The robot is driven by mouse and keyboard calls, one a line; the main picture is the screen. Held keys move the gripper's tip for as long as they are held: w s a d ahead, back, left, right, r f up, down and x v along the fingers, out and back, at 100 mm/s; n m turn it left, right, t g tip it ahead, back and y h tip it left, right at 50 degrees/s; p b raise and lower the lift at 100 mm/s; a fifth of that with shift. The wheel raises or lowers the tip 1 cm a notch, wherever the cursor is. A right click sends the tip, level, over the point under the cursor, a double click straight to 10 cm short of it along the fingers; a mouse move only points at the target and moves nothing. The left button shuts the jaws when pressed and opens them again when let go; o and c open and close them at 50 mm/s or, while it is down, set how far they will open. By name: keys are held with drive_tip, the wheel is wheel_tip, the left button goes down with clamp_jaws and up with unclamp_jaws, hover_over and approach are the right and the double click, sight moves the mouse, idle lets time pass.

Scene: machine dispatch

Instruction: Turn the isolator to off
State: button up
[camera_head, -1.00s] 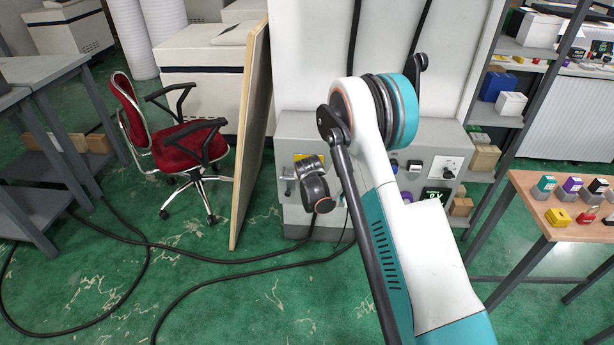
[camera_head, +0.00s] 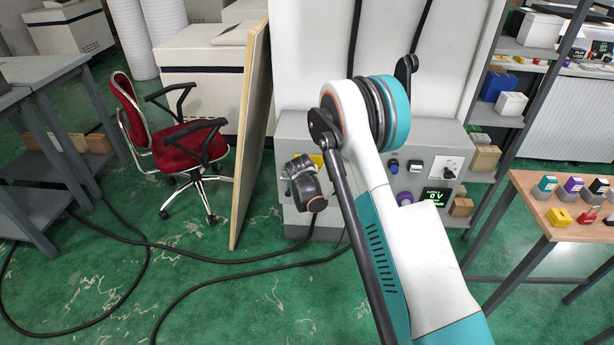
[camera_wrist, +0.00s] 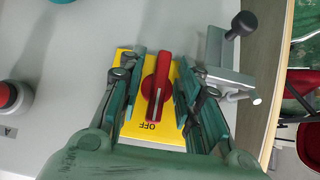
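The isolator is a red handle (camera_wrist: 157,88) on a yellow plate (camera_wrist: 128,130) on the grey cabinet front. In the wrist view the handle lies nearly lengthwise up and down the picture, its lower end near the upside-down OFF label. My gripper (camera_wrist: 160,92) is open, one finger on each side of the handle, with visible gaps. How deep the fingers reach around it I cannot tell. In the head view a strip of the yellow plate (camera_head: 318,160) shows beside my gripper (camera_head: 292,168), and the handle is hidden.
A metal latch with a black knob (camera_wrist: 244,23) sits close beside the right finger. A red button (camera_wrist: 8,96) lies left in the wrist view. A leaning board (camera_head: 247,150) stands left of the cabinet (camera_head: 412,180). Cables (camera_head: 215,262) cross the floor.

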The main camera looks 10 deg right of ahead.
drive_tip(key=shift+r, duration=0.15)
drive_tip(key=v, duration=1.2)
idle(0.3)
drive_tip(key=s+d+r+n+g+y, duration=0.1)
drive_tip(key=s+d+r+n, duration=0.15)
drive_tip(key=s+r, duration=1.55)
drive_tip(key=s+r+n+y, duration=0.1)
drive_tip(key=s+r+y, duration=0.1)
drive_tip(key=s, duration=2)
drive_tip(key=shift+r, duration=0.6)
